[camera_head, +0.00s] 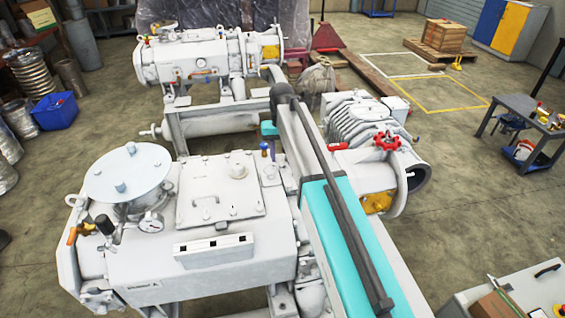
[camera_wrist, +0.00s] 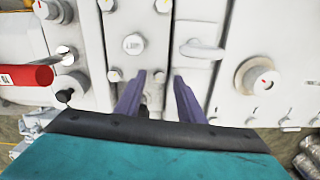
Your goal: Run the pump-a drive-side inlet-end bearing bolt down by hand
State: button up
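The white vacuum pump set (camera_head: 230,215) fills the middle of the head view. My gripper (camera_wrist: 158,88) has two purple fingers, apart with a gap between them, pointing at a pale machine face in the wrist view. A small bolt head (camera_wrist: 160,76) shows between the fingertips, with no clear contact. Another small bolt head (camera_wrist: 114,75) is left of the fingers, and a larger round-seated bolt (camera_wrist: 133,43) is above. I cannot tell which one is the named bearing bolt.
A red-handled part (camera_wrist: 28,76) juts in at the left of the wrist view; a pale curved handle (camera_wrist: 202,50) is right of the fingers. In the head view, a red handwheel valve (camera_head: 387,142) and a dark bench (camera_head: 525,115) stand right. Floor there is mostly free.

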jog(key=shift+f, duration=0.2)
jog(key=shift+d, duration=0.1)
grip_shut()
jog(key=shift+m, duration=0.4)
jog(key=m, duration=0.3)
jog(key=shift+m+p, duration=0.45)
jog(key=shift+m, duration=1.55)
jog(key=shift+w, duration=0.1)
